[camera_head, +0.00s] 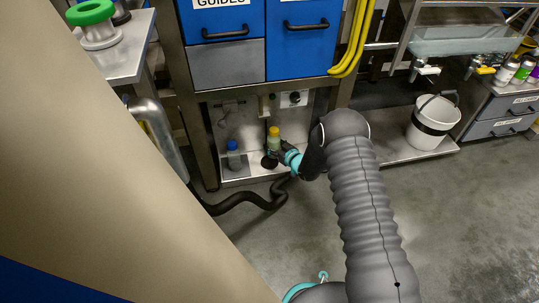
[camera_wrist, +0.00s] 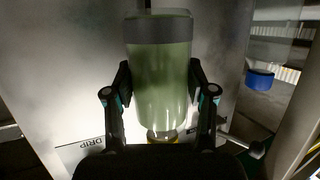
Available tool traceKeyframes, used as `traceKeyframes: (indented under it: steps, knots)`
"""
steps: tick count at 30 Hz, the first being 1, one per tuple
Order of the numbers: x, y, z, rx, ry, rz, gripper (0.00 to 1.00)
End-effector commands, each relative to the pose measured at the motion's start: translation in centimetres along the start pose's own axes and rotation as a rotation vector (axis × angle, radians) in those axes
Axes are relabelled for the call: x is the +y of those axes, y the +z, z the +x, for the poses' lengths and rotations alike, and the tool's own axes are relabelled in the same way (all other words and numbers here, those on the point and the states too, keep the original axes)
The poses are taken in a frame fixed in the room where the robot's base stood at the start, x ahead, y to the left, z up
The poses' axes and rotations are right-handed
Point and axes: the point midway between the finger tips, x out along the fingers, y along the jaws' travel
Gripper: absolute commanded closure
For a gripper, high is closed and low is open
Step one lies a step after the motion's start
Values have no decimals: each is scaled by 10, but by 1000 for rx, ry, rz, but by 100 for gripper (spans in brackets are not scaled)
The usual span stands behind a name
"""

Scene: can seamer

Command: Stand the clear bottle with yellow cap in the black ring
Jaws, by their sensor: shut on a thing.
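The clear bottle with the yellow cap (camera_head: 274,140) is upright in the low bay under the blue drawers, its contents pale green. My gripper (camera_head: 277,151) is shut on it from the right. In the wrist view the bottle (camera_wrist: 160,80) fills the middle between the two fingers (camera_wrist: 160,95), with its yellow cap (camera_wrist: 162,136) towards the bottom of the picture and a grey band at its other end. A dark round shape, seemingly the black ring (camera_head: 268,163), shows on the pale shelf just below the bottle. I cannot tell whether the bottle touches it.
A blue-capped bottle (camera_head: 233,155) stands to the left on the same shelf; its blue cap also shows in the wrist view (camera_wrist: 260,80). A black hose (camera_head: 245,198) lies on the floor in front. Fittings (camera_head: 292,98) are on the bay's back wall, and metal legs bound the bay.

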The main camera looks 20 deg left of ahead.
Motion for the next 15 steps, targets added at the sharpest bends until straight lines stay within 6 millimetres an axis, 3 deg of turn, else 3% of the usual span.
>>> traceKeyframes:
  steps: [8,15]
  knots:
    - [-13,8,18,1,2,0,93]
    - [-14,37,26,0,2,0,93]
